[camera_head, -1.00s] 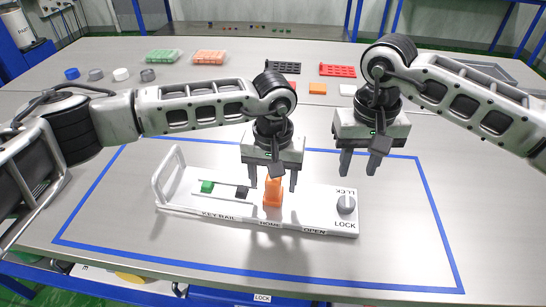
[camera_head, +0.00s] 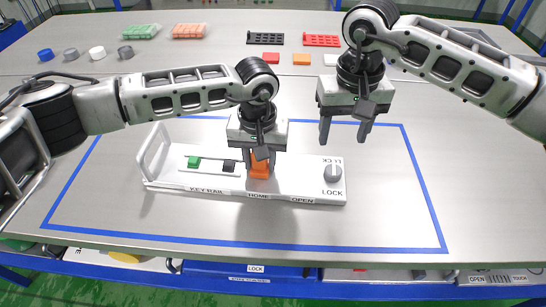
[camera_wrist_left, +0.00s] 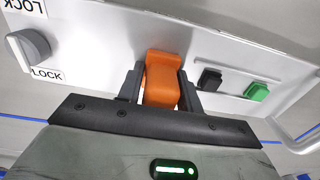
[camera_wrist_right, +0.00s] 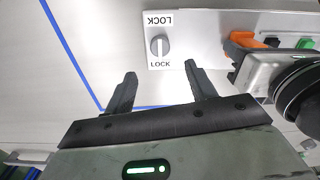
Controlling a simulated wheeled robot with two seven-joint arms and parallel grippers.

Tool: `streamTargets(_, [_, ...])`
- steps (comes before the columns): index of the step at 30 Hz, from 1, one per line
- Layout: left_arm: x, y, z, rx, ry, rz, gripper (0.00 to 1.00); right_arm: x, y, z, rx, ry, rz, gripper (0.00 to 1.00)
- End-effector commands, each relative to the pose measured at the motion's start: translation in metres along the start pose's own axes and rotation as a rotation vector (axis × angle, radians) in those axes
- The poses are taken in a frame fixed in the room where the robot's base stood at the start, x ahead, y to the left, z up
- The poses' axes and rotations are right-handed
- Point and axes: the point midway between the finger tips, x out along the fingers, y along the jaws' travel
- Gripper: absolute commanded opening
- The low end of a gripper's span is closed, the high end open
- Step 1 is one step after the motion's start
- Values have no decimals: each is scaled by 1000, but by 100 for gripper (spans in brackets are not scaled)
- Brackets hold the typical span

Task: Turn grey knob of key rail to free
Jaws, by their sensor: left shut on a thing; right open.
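The white key rail (camera_head: 222,188) lies inside a blue taped outline on the table. Its grey knob (camera_head: 333,173) is at the right end, between two LOCK labels; it also shows in the right wrist view (camera_wrist_right: 159,46) and left wrist view (camera_wrist_left: 30,46). My left gripper (camera_head: 258,168) is shut on the orange block (camera_wrist_left: 162,78), which stands on the rail near the HOME label. My right gripper (camera_head: 344,138) is open and empty, above and apart from the knob. In the right wrist view the knob lies beyond and between its fingertips.
A green block (camera_head: 194,162) and a black block (camera_head: 229,166) sit on the rail left of the orange one. A white handle (camera_head: 152,152) rises at the rail's left end. Table space right of the rail is clear. Coloured caps and trays stand at the back.

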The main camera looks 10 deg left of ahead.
Motion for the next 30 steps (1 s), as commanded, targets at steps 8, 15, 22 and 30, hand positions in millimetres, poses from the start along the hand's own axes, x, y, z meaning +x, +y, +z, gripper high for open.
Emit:
streamTargets(8, [0,0,0,-1,0,0,0,-9,0,-1,190,2,0,55])
streamTargets(15, [-1,0,0,-1,0,1,0,-17,1,-2,445,-1,0,55])
streamTargets(22, [-1,0,0,-1,0,1,0,14,1,-1,465,-5,1,55])
streamTargets(30, [-1,0,0,-1,0,1,0,68,1,-1,464,-4,1,55])
